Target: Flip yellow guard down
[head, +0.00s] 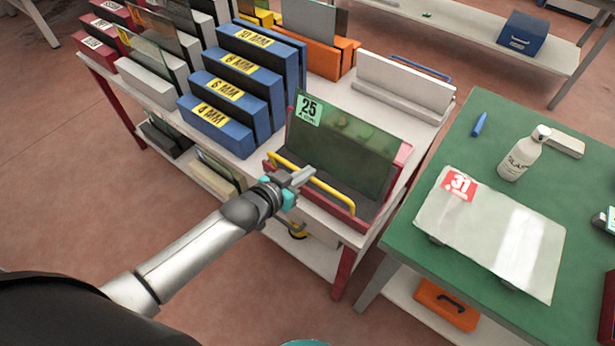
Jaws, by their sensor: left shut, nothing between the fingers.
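The yellow guard (335,196) is a thin bar running along the front of a red-sided rack (362,225) on the white shelf. A dark glass panel (345,150) with a green "25" label stands in the rack behind the bar. My left gripper (307,177) is shut and empty. It overlaps the middle of the guard and hides part of it; I cannot tell whether it touches the bar. My right gripper is not in view.
Blue slotted blocks (228,98) stand left of the rack, and a white block (405,82) stands behind it. A green table (400,235) at right holds a glass sheet (490,235) and a white bottle (522,155). A narrow gap separates shelf and table.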

